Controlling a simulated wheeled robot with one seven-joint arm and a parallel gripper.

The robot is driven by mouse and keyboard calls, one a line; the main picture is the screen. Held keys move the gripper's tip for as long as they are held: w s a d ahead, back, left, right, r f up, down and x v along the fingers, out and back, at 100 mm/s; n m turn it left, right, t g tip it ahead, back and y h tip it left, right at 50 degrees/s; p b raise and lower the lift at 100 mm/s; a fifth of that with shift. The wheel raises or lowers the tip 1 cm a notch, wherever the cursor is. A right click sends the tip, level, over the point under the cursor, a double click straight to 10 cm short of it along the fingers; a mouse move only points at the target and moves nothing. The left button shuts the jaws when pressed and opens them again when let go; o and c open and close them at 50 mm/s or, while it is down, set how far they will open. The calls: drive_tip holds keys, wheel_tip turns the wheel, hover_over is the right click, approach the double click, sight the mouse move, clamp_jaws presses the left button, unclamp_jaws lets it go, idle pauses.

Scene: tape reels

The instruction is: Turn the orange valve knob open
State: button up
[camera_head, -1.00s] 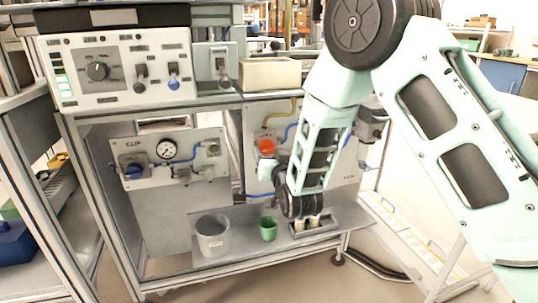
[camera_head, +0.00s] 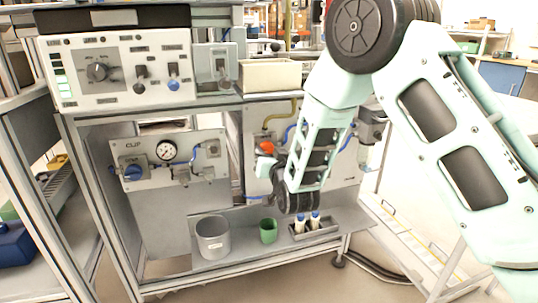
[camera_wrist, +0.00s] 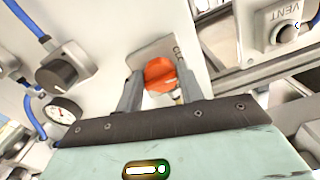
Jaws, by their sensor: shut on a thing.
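The orange valve knob (camera_head: 266,147) is on the right grey panel under the bench top, partly hidden by my gripper in the head view. In the wrist view the orange knob (camera_wrist: 160,74) sits between the two dark fingers of my gripper (camera_wrist: 158,82). The fingers are shut on it, one on each side. A small plate with lettering shows behind the knob in the wrist view.
A beige bin (camera_head: 270,74) sits above.

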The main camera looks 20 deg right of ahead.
drive_tip(key=m+b, duration=0.2)
drive_tip(key=m, duration=0.2)
drive_tip(key=shift+f+b, duration=0.15)
drive_tip(key=shift+b, duration=0.25)
drive_tip(key=m+b, duration=0.2)
drive_tip(key=m, duration=0.2)
drive_tip(key=shift+m, duration=0.4)
drive_tip(key=shift+a+r+m+b, duration=0.15)
drive_tip(key=shift+m+b, duration=0.95)
drive_tip(key=shift+m, duration=1.05)
drive_tip(key=shift+d+r+m+b, duration=0.1)
drive_tip(key=shift+m+b, duration=1)
drive_tip(key=shift+m, duration=1.05)
drive_tip(key=o, duration=1)
drive_tip(key=shift+r, duration=0.1)
